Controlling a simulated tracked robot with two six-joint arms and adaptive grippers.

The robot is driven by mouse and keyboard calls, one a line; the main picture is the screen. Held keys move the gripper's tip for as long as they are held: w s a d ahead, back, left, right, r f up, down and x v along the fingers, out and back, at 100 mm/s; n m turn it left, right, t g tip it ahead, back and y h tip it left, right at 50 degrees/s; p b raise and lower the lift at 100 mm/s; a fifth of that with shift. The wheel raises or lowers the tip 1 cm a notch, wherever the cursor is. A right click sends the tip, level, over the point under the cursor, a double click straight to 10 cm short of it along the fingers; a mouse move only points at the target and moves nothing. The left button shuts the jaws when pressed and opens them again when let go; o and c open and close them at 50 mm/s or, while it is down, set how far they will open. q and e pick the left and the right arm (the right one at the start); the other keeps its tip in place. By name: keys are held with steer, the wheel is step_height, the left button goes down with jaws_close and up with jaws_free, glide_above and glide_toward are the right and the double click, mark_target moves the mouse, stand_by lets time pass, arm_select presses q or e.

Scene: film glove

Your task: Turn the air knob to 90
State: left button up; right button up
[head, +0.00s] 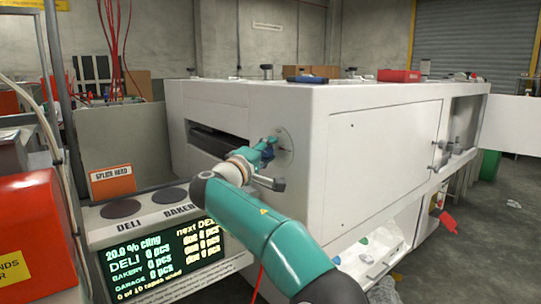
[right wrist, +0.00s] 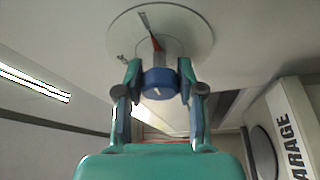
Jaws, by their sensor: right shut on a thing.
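The air knob (right wrist: 159,83) is a blue cylinder on a round pale dial plate (right wrist: 190,35). A red pointer and a dark mark show on the plate beyond the knob in the right wrist view. My right gripper (right wrist: 159,72) has its two fingers on either side of the knob and is shut on it. In the head view the round plate (head: 284,146) is on the end face of the white machine (head: 300,115), and my right gripper (head: 268,146) reaches it, hiding most of the knob. The dial's numbers cannot be read. My left gripper is not in view.
A dark slot (head: 210,139) opens in the machine's face left of the dial. A display panel (head: 160,262) with DELI and BAKERY pads stands in front at left. A red box (head: 38,230) is at the left edge.

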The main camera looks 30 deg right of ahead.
steer(key=shift+w+f, duration=0.1)
steer(key=shift+f, duration=0.25)
steer(key=o, duration=1.2)
steer(key=shift+c, duration=0.2)
steer(key=shift+r, duration=0.2)
steer(key=shift+a, duration=0.15)
steer(key=v, duration=1.2)
steer(key=shift+f, duration=0.15)
